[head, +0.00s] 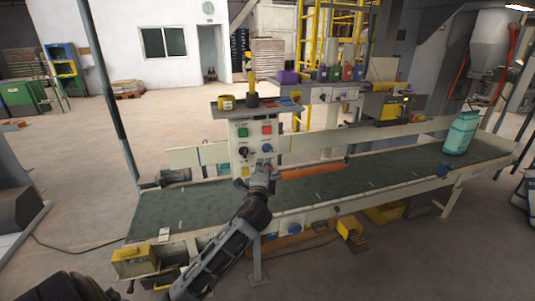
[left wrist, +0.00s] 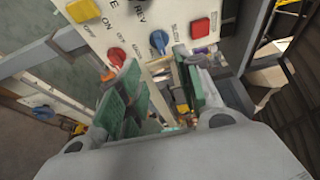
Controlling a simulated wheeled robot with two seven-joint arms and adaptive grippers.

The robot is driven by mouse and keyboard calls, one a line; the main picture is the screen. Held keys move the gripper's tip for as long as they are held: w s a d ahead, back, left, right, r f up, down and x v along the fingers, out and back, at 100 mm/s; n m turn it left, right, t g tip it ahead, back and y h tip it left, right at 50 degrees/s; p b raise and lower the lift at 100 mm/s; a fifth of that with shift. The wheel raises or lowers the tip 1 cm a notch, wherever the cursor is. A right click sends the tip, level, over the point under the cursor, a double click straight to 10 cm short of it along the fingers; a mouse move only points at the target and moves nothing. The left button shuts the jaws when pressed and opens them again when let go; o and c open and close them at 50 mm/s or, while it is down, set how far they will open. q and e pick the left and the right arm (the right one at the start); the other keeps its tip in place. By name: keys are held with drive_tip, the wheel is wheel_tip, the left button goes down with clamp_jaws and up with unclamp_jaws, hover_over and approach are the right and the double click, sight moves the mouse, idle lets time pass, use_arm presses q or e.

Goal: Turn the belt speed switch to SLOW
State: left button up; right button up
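The control panel (head: 254,142) stands behind the belt in the head view, with a green button, a red button, a black knob and a blue knob (head: 267,148). In the left wrist view the panel (left wrist: 135,38) fills the top. A blue knob (left wrist: 159,40) there has small lettering beside it that seems to read SLOW; its exact pointer position is unclear. A red knob (left wrist: 117,56) is to its left. My left gripper (head: 264,167) is just in front of the panel's lower part. In the wrist view its green-padded fingers (left wrist: 160,88) are apart with nothing clearly between them, below the blue knob. My right gripper is not in view.
The dark green conveyor belt (head: 330,187) runs under my left arm. A teal sack (head: 460,133) stands at its right end. An orange roller (head: 312,170) lies right of the panel. A red square button (left wrist: 200,27) and a yellow button (left wrist: 82,10) flank the knobs.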

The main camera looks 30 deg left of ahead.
sight(268, 151)
use_arm(q)
drive_tip(key=shift+x, duration=6.55)
drive_tip(key=shift+c, duration=0.3)
clamp_jaws()
